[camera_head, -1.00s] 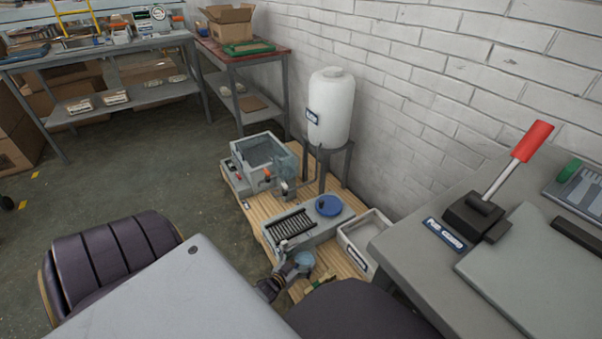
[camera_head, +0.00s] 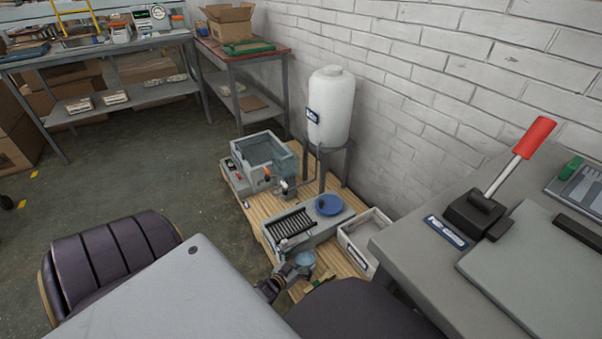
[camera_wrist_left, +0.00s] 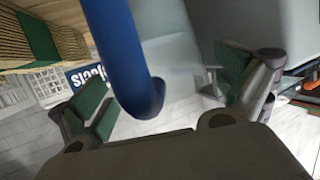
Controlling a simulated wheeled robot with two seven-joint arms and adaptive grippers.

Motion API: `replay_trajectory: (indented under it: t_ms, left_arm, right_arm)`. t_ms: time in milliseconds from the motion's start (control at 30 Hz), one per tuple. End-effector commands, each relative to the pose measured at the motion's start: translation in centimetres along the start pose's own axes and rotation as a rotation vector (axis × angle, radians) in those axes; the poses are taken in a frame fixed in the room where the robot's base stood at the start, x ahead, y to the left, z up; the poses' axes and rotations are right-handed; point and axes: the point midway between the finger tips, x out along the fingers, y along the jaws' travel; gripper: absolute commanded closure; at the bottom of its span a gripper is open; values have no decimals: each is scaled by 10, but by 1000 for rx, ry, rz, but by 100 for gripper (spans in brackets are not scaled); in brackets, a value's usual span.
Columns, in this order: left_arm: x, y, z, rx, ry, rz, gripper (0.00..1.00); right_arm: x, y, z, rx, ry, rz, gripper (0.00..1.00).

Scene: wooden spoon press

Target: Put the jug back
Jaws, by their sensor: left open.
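A pale blue, see-through jug (camera_head: 305,260) stands at the near edge of the wooden pallet (camera_head: 333,267) in the head view, as far as I can tell. My left gripper (camera_head: 291,273) is beside it, low and close. In the left wrist view, a thick blue handle (camera_wrist_left: 120,55) runs down between the two spread fingers (camera_wrist_left: 165,105). The fingers are open, with green pads, and do not grip it. The large pale surface behind the handle is probably the jug's body. The jug's base is hidden. My right gripper is not in view.
On the pallet are a grey basin (camera_head: 262,154), a white tank (camera_head: 331,106) on a stand, a grey unit with a blue dish (camera_head: 328,204), and a white labelled bin (camera_head: 349,236). A grey bench with a red-handled lever (camera_head: 534,138) stands right.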

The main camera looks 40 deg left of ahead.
Motion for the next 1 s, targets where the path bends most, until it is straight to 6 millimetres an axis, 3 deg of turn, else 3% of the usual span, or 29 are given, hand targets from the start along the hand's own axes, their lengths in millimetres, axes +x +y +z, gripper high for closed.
replay_trajectory:
  t_ms: [467, 1000]
  left_arm:
    - [-9, 0, -3, 0, -1, 0, 0]
    - [-64, 0, -4, 0, -1, -1, 0]
  right_arm:
    - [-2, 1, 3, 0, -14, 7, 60]
    - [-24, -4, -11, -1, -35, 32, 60]
